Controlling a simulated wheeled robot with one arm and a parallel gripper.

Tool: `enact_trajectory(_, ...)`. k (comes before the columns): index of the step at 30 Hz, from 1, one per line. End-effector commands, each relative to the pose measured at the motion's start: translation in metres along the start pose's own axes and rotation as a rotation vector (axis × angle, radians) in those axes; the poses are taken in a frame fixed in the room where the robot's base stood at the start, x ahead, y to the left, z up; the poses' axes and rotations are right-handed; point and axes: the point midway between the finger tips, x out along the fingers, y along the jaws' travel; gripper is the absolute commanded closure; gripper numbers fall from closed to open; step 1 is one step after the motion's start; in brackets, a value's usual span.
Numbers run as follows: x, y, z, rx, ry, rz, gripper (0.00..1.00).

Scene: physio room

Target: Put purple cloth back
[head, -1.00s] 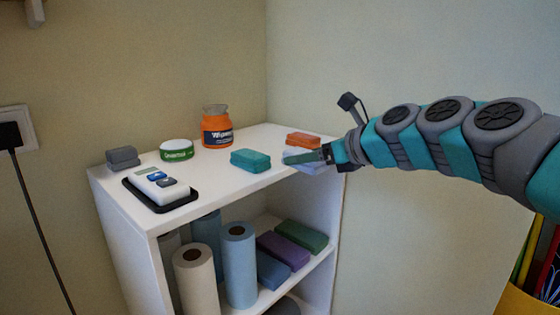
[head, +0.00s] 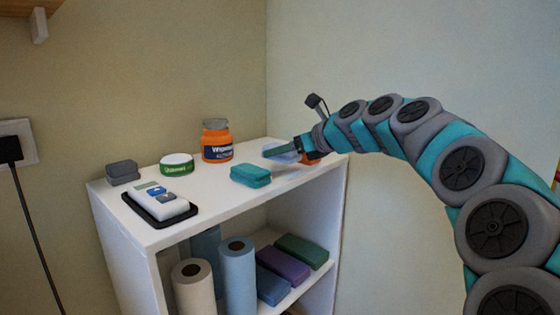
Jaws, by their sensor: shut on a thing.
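My gripper (head: 297,148) is shut on a pale lavender-blue cloth (head: 281,153) at the right part of the white shelf's top. The cloth is small and partly covered by the gripper; I cannot tell whether it touches the shelf top. A folded dark purple cloth (head: 283,265) lies on the lower shelf, between a blue cloth (head: 271,286) and a green cloth (head: 302,250). An orange cloth (head: 311,158) on the top is mostly hidden behind my gripper. A teal folded cloth (head: 250,175) lies to the left of the held cloth.
The white shelf unit (head: 215,201) stands in the corner. Its top also holds an orange jar (head: 217,143), a green-and-white tin (head: 176,164), a grey folded cloth (head: 122,172) and a white device on a black tray (head: 160,201). Paper rolls (head: 238,272) stand below.

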Motion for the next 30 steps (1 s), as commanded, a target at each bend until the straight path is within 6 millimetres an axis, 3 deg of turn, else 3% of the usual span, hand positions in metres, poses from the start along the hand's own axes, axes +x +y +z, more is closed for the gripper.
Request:
enact_trajectory(4, 0.012, -0.009, 0.004, 0.0, 0.0, 0.002, 0.97)
enact_trajectory(14, 0.021, -0.017, 0.006, 0.0, -0.001, -0.001, 0.97)
enact_trajectory(22, 0.032, -0.015, -0.022, 0.001, -0.003, 0.001, 0.97)
enact_trajectory(30, 0.033, -0.016, -0.026, 0.0, -0.002, 0.0, 0.97)
